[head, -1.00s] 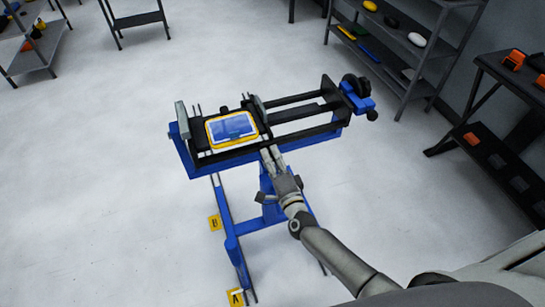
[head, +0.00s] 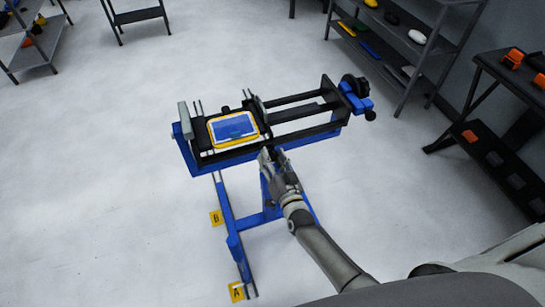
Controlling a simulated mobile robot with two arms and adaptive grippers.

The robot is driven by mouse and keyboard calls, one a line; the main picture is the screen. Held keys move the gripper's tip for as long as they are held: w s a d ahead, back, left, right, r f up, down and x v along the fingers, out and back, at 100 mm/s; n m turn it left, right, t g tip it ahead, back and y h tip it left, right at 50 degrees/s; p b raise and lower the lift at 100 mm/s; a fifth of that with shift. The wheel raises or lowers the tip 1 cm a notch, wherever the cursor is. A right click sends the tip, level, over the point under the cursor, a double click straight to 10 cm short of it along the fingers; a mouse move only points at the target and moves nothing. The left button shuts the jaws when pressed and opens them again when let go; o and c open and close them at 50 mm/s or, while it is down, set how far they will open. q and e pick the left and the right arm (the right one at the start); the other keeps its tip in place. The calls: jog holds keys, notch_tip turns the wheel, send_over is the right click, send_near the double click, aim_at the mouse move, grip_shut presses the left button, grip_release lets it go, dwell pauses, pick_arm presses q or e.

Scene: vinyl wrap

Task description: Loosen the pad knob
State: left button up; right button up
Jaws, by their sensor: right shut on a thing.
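A blue-framed stand (head: 190,160) carries black rails with a yellow-rimmed tablet (head: 233,128) lying flat between two upright pads, a grey left pad (head: 185,120) and a dark right pad (head: 261,110). My right gripper (head: 271,155) is at the front edge of the stand, just below the right pad. Its fingers are shut around a small dark part there, which I take as the pad knob; the fingers hide most of it. My left gripper is out of view.
A black handwheel (head: 354,86) and a small black knob (head: 371,115) are at the stand's right end. A shelf (head: 420,60) and a dark rack (head: 490,130) stand right.

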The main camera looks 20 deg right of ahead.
jog(key=n, duration=0.4)
jog(key=shift+a+f+n, duration=0.1)
jog(key=shift+n, duration=0.3)
dwell(0.4)
jog(key=o, duration=1)
jog(key=shift+o, duration=0.2)
jog(key=shift+s, duration=0.1)
jog(key=s, duration=1.2)
jog(key=shift+d, duration=0.25)
